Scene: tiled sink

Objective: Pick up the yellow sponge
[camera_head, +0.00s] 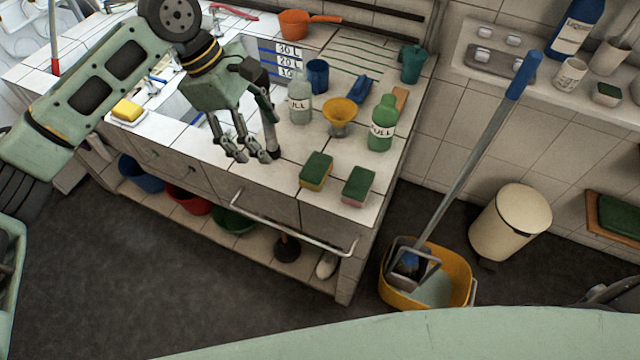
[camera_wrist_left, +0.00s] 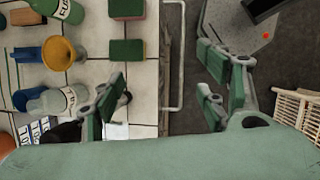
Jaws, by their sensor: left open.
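A sponge with a green top and yellow lower layer (camera_head: 316,171) lies on the tiled counter near its front edge. It also shows in the left wrist view (camera_wrist_left: 127,50). A similar sponge with a pink lower layer (camera_head: 359,186) lies to its right. A plain yellow sponge (camera_head: 127,110) lies at the far left of the counter. My left gripper (camera_head: 248,155) is open and empty, pointing down over the counter's front edge, left of and apart from the green-topped sponges. In the left wrist view its fingers (camera_wrist_left: 160,97) stand wide apart. My right gripper is not visible.
Behind the green-topped sponges stand a clear bottle (camera_head: 300,102), an orange funnel (camera_head: 340,115) and a green bottle (camera_head: 382,124). A metal rail (camera_head: 290,225) runs along the counter front. A yellow mop bucket (camera_head: 455,270) stands on the floor at right.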

